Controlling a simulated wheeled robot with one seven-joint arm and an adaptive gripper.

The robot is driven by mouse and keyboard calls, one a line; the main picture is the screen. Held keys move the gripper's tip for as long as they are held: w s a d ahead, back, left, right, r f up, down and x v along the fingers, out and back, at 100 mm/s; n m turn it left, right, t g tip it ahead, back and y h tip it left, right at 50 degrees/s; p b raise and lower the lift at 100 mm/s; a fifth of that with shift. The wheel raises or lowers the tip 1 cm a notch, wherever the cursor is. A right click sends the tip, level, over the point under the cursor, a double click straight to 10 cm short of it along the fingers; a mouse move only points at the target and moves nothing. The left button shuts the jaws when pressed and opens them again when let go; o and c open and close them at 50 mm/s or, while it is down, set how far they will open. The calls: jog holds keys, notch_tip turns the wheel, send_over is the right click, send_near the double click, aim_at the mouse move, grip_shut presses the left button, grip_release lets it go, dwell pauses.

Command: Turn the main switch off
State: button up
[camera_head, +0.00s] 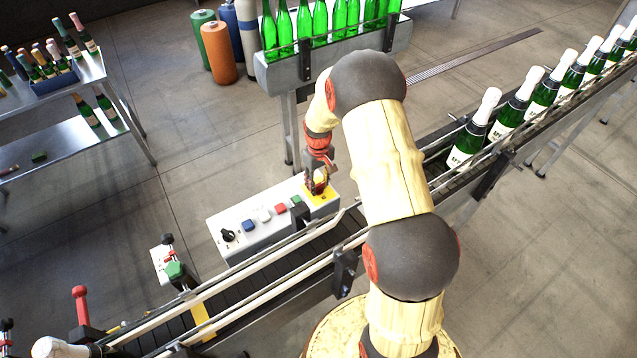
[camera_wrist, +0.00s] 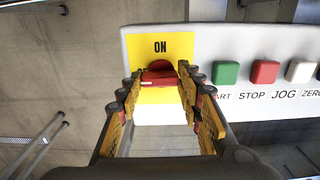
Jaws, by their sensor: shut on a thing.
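The main switch (camera_wrist: 159,77) is a red rotary knob on a yellow plate (camera_wrist: 177,44) marked ON. Its red handle bar lies crosswise in the wrist view. My gripper (camera_wrist: 158,80) is shut on this bar, with one fingertip at each end of it. In the head view my gripper (camera_head: 318,188) points down onto the yellow plate (camera_head: 325,199) at the right end of the white control box (camera_head: 240,245). There the switch is mostly hidden by the gripper. Any lettering below the knob is hidden in the wrist view.
Beside the switch sit a green button (camera_wrist: 226,72), a red button (camera_wrist: 265,72) and a white button (camera_wrist: 300,71). A blue button (camera_head: 249,225) and a black knob (camera_head: 228,236) are farther left on the box. A conveyor (camera_head: 320,245) with rails runs along the box; bottles (camera_head: 470,140) stand on it.

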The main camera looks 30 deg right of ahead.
aim_at(318, 185)
dwell(0.4)
jog(key=o, duration=1)
jog(key=shift+o, duration=0.8)
jog(key=shift+r, duration=0.1)
notch_tip(318, 185, up, 12)
